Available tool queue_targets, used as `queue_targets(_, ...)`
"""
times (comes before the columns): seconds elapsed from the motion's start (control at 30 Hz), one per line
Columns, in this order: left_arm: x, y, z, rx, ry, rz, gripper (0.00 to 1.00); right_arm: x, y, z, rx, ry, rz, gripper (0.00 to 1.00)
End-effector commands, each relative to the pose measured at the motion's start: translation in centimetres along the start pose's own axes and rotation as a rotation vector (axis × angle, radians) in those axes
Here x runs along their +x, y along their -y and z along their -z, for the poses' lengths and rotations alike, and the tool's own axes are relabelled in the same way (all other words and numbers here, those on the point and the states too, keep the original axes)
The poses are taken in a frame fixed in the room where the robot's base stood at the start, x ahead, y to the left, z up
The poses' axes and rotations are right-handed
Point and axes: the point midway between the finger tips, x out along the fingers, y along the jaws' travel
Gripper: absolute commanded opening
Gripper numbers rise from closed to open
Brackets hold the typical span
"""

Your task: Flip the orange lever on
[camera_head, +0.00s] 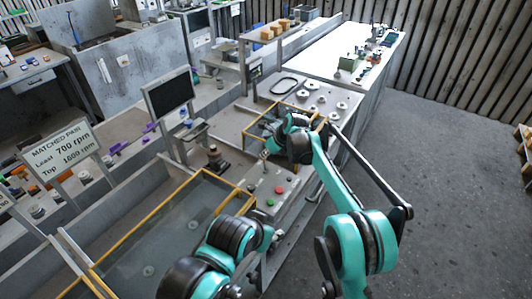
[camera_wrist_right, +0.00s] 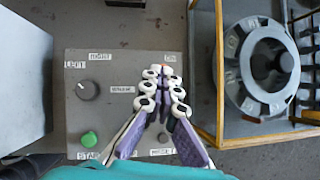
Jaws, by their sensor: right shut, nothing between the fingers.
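The grey control panel (camera_wrist_right: 80,110) fills the left and middle of the right wrist view, with a black knob, a green button and small labels. In the head view the panel (camera_head: 255,187) lies below my right gripper (camera_head: 266,154). In the right wrist view my right gripper (camera_wrist_right: 165,78) is shut and empty, over the panel's right part. A small orange patch, which looks like the orange lever (camera_wrist_right: 169,70), shows at the fingertips under an "ON" label. The fingers hide most of it; contact and position cannot be told. My left gripper (camera_head: 273,238) is partly hidden at lower middle.
A yellow-framed enclosure with a round slotted metal wheel (camera_wrist_right: 263,65) stands right of the panel. A yellow-edged glass cover (camera_head: 165,235) lies left of my left arm. A dark monitor (camera_head: 169,94) stands behind. Open floor is on the right.

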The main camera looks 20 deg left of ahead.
Motion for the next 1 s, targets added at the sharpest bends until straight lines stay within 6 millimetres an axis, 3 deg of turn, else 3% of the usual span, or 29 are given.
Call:
queue_targets(0.4,-0.4,0.0,0.3,0.000,0.000,0.000,0.45,0.5,-0.1,-0.8,0.001,0.001,0.001,0.00)
queue_targets(1.0,-1.3,0.0,0.9,0.000,0.000,0.000,0.45,-0.9,-0.1,-1.6,0.001,0.002,0.001,0.00)
